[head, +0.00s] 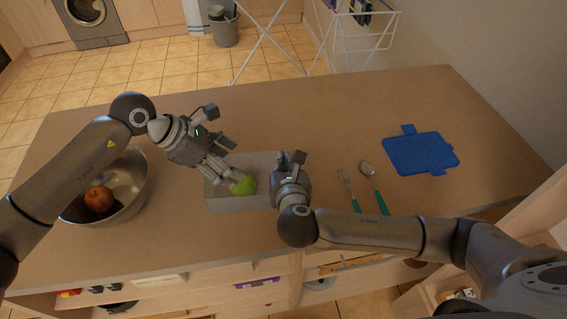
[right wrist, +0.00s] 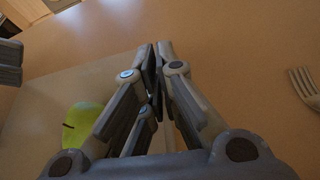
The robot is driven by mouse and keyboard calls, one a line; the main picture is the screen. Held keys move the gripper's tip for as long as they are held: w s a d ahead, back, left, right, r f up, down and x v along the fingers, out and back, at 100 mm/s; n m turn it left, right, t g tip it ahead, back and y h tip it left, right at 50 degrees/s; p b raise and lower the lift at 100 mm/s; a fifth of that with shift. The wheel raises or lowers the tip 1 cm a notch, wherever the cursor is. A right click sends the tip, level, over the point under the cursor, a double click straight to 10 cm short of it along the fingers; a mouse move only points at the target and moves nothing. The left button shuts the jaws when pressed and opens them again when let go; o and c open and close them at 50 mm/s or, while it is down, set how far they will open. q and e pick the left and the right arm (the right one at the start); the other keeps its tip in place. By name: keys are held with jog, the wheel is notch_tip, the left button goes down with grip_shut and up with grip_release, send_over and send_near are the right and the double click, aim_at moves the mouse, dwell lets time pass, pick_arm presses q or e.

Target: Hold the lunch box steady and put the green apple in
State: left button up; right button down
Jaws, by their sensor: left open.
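The lunch box (head: 232,204) is a grey open box in the middle of the counter. The green apple (head: 246,186) is inside it, towards its right part. It also shows at the left of the right wrist view (right wrist: 82,124). My left gripper (head: 232,164) is open over the box, its lower fingers close to the apple; I cannot tell whether they touch it. My right gripper (head: 289,163) is at the box's right wall. In the right wrist view its fingers (right wrist: 158,55) are closed together, with the thin wall between them.
A metal bowl (head: 131,178) with a red apple (head: 98,199) stands at the left. A fork (head: 348,190) and a spoon (head: 373,187) with green handles lie right of the box. A blue lid (head: 420,153) lies further right. The back of the counter is clear.

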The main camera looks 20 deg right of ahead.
pick_arm(q)
jog(key=v, duration=1.1)
jog(key=shift+a+r, duration=0.1)
pick_arm(e)
jog(key=c, duration=1.6)
grip_release()
jog(key=shift+o, duration=0.2)
jog(key=v, duration=1.2)
